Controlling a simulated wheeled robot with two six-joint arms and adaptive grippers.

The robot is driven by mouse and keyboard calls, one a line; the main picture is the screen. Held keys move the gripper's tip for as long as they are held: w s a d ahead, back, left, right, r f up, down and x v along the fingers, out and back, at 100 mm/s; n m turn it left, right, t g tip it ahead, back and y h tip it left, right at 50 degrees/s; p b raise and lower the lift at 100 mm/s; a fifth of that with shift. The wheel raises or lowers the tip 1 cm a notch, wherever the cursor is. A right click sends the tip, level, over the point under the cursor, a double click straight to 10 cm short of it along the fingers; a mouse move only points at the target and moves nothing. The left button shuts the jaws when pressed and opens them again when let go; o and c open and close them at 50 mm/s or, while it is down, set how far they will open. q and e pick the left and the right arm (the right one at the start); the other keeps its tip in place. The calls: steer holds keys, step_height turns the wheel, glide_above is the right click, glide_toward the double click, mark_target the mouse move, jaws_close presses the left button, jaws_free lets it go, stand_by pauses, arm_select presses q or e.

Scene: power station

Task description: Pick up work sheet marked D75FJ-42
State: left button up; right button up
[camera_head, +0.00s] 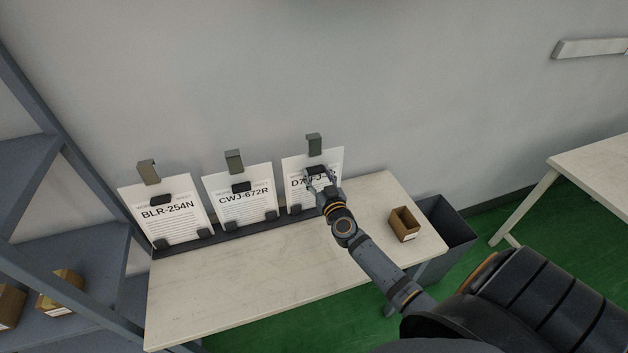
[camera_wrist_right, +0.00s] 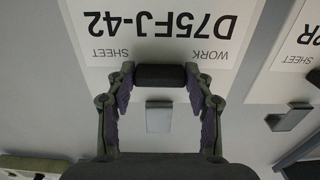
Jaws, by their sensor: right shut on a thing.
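The work sheet marked D75FJ-42 (camera_head: 296,168) stands at the right end of a row of three sheets, leaning near the wall; my right gripper covers part of its label. In the right wrist view, its label reads clearly but upside down (camera_wrist_right: 150,45). A black block (camera_wrist_right: 160,76) sits at the sheet's top edge. My right gripper (camera_head: 319,178) is shut on this block, with one finger at each side. A grey metal clip (camera_wrist_right: 159,117) shows between the fingers, apart from them. My left gripper is not in view.
Sheets BLR-254N (camera_head: 168,226) and CWJ-672R (camera_head: 240,206) stand to the left on the pale table (camera_head: 240,275). A small open brown box (camera_head: 404,224) sits at the table's right end, beside a dark bin (camera_head: 447,228). A grey shelf (camera_head: 85,255) stands at left.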

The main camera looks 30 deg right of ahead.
jaws_close()
